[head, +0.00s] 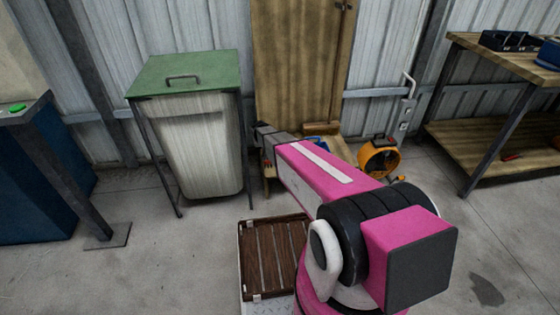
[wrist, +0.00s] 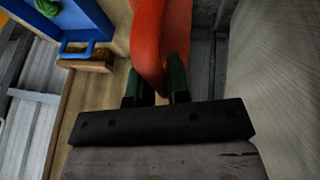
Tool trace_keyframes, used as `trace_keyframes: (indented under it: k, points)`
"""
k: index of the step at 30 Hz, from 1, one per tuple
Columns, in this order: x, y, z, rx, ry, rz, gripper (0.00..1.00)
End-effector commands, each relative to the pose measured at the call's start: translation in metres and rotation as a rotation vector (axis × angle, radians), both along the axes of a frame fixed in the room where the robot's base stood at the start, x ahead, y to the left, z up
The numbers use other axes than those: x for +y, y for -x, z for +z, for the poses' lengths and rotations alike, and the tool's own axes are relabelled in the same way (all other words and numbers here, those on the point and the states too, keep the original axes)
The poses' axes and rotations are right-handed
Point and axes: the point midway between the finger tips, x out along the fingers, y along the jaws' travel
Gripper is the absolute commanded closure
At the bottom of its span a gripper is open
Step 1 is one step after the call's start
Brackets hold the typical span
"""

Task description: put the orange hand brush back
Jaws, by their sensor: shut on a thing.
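My gripper (wrist: 160,84) is shut on the orange hand brush (wrist: 162,38), whose smooth orange-red body rises between the two dark green fingers in the wrist view. Its bristles are not clearly seen, and its far end leaves the top of the picture. In the head view my arm reaches away from me, and its dark end is beside the bin stand; the brush cannot be made out there. To the left of the held brush in the wrist view is a blue tray or box (wrist: 100,18), with a blue-framed, tan-bristled item (wrist: 86,58) at its edge.
A white bin (head: 202,145) under a green lid (head: 185,72) stands close left of my arm's end. A wooden panel (head: 300,70) is behind. An orange blower (head: 378,158) and a workbench (head: 490,58) stand right. A brown slatted crate (head: 272,262) lies in front.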

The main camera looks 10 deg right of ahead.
Motion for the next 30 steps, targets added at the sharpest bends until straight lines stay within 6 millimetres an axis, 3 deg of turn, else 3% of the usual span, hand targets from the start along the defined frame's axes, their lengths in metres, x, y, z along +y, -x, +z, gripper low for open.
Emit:
trace_keyframes:
  k: [15, 23, 30]
  points:
    - [-0.074, -0.062, -0.057, 0.0, 0.0, -0.002, 1.0]
    - [-0.083, -0.067, -0.068, 0.0, 0.0, 0.0, 1.0]
    - [-0.082, -0.068, -0.098, 0.001, 0.0, 0.0, 1.0]
